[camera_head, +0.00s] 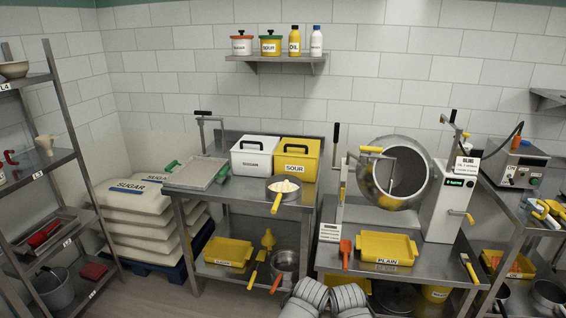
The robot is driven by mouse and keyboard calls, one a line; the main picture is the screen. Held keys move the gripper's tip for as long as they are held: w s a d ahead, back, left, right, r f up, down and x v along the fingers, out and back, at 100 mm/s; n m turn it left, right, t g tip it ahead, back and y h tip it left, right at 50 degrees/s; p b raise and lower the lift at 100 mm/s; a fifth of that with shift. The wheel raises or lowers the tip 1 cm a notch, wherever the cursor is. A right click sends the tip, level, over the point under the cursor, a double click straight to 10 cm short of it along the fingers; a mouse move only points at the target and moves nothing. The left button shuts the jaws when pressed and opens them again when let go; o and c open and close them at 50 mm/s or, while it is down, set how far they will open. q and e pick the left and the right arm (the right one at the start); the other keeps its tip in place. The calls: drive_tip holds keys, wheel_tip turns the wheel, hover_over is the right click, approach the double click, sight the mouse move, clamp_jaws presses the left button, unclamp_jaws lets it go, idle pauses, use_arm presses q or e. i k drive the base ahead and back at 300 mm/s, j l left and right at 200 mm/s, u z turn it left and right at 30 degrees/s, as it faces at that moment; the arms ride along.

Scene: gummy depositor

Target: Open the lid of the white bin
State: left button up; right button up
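The white bin (251,164) stands upright on the left steel table, against the back wall. Its white lid (256,145) with a dark handle is seated on top, so the bin is closed. A dark label, which seems to read SUGAR, is on its front. Two grey ribbed parts of my arms show at the bottom centre, far in front of the bin. No fingertips of either gripper are visible.
A yellow SOUR bin (298,162) stands close to the white bin's right. A pan (284,197) with pale contents and a yellow handle sits in front. A tray (197,172) and clamp stand are to the left. A wall shelf (275,59) with pots and bottles hangs above.

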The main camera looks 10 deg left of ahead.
sight(256, 140)
drive_tip(key=i+j, duration=1.15)
drive_tip(key=j, duration=0.15)
